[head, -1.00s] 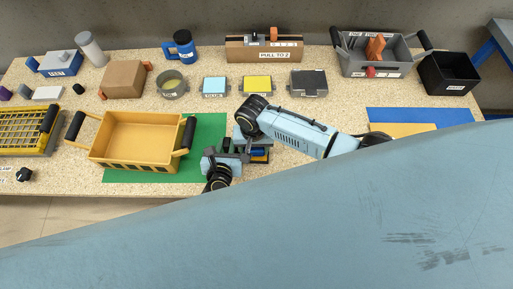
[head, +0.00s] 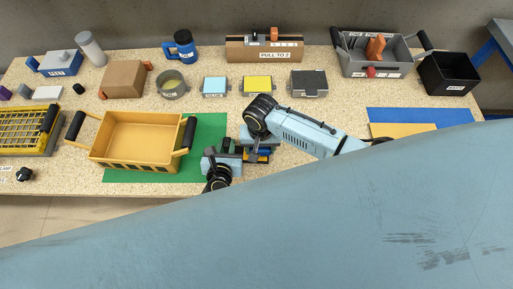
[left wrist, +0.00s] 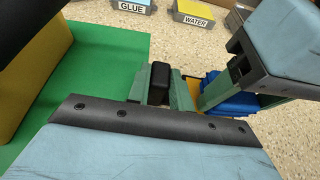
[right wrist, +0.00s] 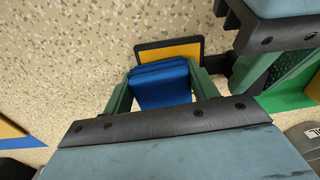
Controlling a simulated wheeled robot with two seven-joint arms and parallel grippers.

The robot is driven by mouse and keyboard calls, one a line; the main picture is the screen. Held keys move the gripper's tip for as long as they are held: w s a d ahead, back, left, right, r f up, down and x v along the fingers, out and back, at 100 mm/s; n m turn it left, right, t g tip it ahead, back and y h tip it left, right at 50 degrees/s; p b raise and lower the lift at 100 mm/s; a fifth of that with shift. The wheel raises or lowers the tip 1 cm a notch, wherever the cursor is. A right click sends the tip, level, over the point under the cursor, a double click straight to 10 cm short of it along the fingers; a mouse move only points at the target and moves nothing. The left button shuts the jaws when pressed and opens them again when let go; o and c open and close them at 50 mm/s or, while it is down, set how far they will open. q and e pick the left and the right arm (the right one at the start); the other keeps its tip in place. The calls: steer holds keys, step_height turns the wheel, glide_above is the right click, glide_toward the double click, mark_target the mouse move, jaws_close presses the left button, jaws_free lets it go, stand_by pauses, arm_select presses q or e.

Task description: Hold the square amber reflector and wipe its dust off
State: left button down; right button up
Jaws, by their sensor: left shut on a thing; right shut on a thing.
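The square amber reflector (right wrist: 182,50) shows in the right wrist view as an amber plate in a black frame, partly covered by a blue wiping block (right wrist: 160,84). My right gripper (right wrist: 158,90) is shut on the blue block, which lies over the plate; I cannot tell if they touch. In the left wrist view my left gripper (left wrist: 163,88) is shut on a black grip (left wrist: 162,80) that seems to belong to the reflector. A strip of amber shows beside the blue block there. Dust cannot be made out.
A yellow crate (head: 137,158) stands left of the grippers, on a green mat (head: 205,125). Behind are a cyan glue box (head: 214,88), a yellow water box (head: 257,84) and a grey box (head: 309,83). Speckled tabletop is free to the right, before the blue mat (head: 420,114).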

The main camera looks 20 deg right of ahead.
steer(key=shift+s+d+f, duration=0.1)
steer(key=shift+s+d, duration=0.15)
steer(key=shift+d, duration=0.35)
steer(key=shift+s+d+f, duration=0.1)
steer(key=shift+s+d, duration=0.1)
steer(key=shift+d, duration=0.35)
steer(key=shift+f, duration=0.1)
